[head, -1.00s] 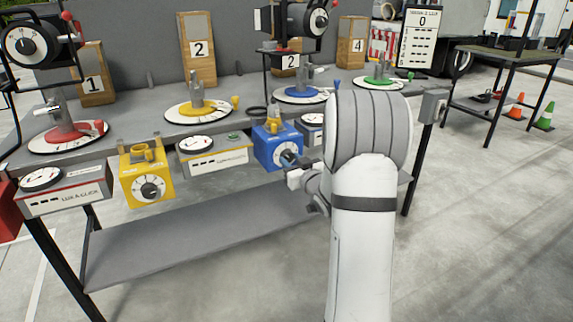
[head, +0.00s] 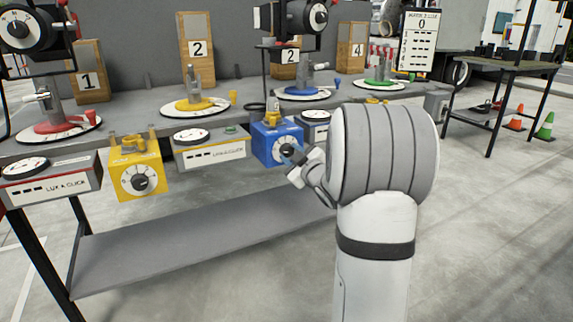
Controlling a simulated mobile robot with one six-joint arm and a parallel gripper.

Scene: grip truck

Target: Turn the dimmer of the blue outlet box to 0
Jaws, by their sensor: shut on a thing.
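My gripper (head: 293,156) is at the dial and is shut on the dimmer knob. The fingers and wrist cover part of the knob and the right part of the dial, so the knob's setting cannot be read.
A yellow box (head: 135,165) with a similar dial hangs further left. A white panel (head: 210,152) lies between the two boxes, and another meter (head: 316,115) sits right of the blue box. A lower shelf (head: 190,235) runs beneath. Coloured turntables stand on the bench (head: 140,108).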

